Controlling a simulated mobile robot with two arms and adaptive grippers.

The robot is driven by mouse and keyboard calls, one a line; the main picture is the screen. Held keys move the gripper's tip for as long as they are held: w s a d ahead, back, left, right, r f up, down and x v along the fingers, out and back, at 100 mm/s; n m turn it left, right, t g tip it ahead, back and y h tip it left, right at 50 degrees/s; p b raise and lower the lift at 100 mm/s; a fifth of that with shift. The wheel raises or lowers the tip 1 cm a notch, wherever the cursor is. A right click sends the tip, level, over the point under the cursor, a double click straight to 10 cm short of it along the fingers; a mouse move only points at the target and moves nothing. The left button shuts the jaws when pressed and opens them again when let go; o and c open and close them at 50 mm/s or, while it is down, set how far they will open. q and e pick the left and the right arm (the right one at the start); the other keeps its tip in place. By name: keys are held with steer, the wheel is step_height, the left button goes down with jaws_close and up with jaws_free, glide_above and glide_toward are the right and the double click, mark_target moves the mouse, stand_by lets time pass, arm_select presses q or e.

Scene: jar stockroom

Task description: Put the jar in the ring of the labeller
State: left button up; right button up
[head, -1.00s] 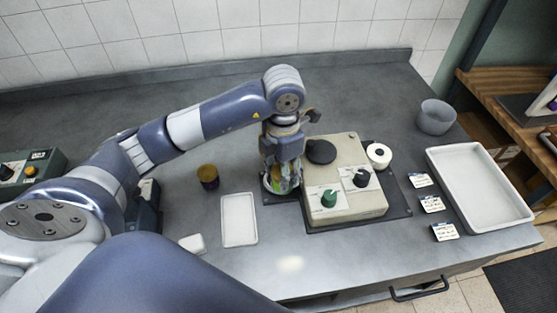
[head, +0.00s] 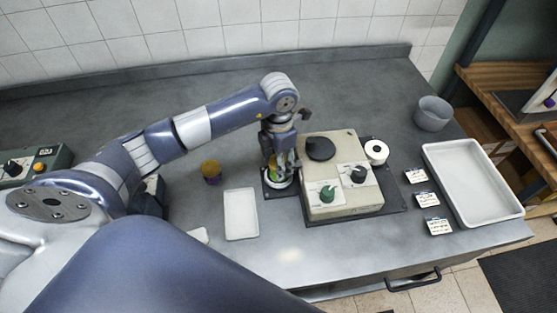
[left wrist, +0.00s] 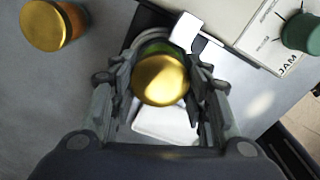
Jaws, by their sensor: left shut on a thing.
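My left gripper (head: 281,160) points down over the ring (head: 279,183) at the left side of the beige labeller (head: 335,202). In the left wrist view it is shut on a jar with a gold lid (left wrist: 161,79) and green contents (left wrist: 156,47). The pale curve of the ring (left wrist: 129,57) shows partly behind the jar. The jar is at the ring, but I cannot tell whether its base is inside or just above it. The gripper hides much of the jar in the head view. My right gripper is not in view.
A label roll (head: 376,152), grey bowl (head: 433,113), label cards (head: 425,199) and large white tray (head: 474,182) are to the right.

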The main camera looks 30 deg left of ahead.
arm_select(q)
steer(key=o, duration=1.1)
steer(key=shift+o, duration=0.4)
steer(key=shift+r+p, duration=0.15)
steer(key=shift+p, duration=0.15)
steer(key=shift+r, duration=0.2)
step_height(320, 180, up, 12)
steer(key=b, duration=0.3)
steer(key=shift+f+b, duration=0.2)
steer(key=shift+b, duration=0.2)
